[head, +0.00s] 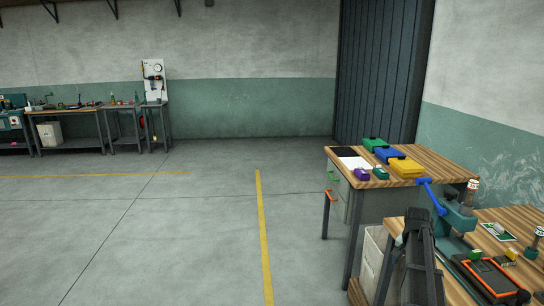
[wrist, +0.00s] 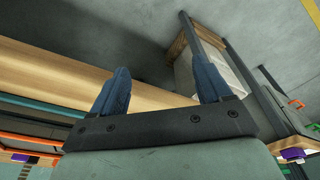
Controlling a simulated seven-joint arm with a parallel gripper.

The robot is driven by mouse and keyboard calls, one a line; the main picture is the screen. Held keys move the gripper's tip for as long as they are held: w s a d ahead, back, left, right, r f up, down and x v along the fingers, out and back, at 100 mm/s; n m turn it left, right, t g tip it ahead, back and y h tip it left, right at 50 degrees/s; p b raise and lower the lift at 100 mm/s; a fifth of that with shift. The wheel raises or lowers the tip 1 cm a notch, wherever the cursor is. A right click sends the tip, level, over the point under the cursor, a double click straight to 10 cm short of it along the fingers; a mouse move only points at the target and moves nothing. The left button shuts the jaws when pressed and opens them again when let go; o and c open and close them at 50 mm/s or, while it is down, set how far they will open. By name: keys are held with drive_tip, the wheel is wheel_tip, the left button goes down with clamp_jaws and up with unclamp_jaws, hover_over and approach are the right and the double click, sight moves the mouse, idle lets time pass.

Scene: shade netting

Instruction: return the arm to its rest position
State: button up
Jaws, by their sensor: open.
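In the wrist view, my gripper (wrist: 160,85) shows two dark blue fingers standing wide apart on a dark crossbar. Nothing is between the fingers. Behind the fingers are a wooden bench edge (wrist: 75,75) and grey floor. No held object shows.
In the head view, a wooden workbench (head: 447,166) at right bears green, blue and yellow boxes (head: 406,168). A nearer bench at lower right holds a teal vise (head: 459,218) and an orange-edged tray (head: 490,277). Open floor (head: 150,235) with yellow lines lies left.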

drive_tip(key=s+a+f+n+g+y, duration=0.15)
drive_tip(key=s+a+f, duration=0.25)
drive_tip(key=a+f, duration=0.45)
drive_tip(key=s+a+f+n+g, duration=0.15)
drive_tip(key=s+a+f, duration=0.35)
drive_tip(key=f, duration=0.6)
drive_tip(key=s+a+f+n, duration=0.2)
drive_tip(key=s+a+f, duration=0.2)
drive_tip(key=a+f, duration=0.45)
drive_tip(key=s+a+f+n+g, duration=0.1)
drive_tip(key=s+a+f, duration=0.3)
drive_tip(key=s, duration=0.6)
drive_tip(key=s+a+f+n+g, duration=0.2)
drive_tip(key=s+a+f, duration=0.3)
drive_tip(key=s, duration=0.5)
drive_tip(key=s+a+f+n+g, duration=0.1)
drive_tip(key=s+a+f+n, duration=0.1)
drive_tip(key=s+a+f, duration=0.2)
drive_tip(key=s+f, duration=0.3)
drive_tip(key=s, duration=0.3)
drive_tip(key=shift+s+a+g, duration=0.15)
drive_tip(key=shift+a+g, duration=0.1)
drive_tip(key=shift+g, duration=0.15)
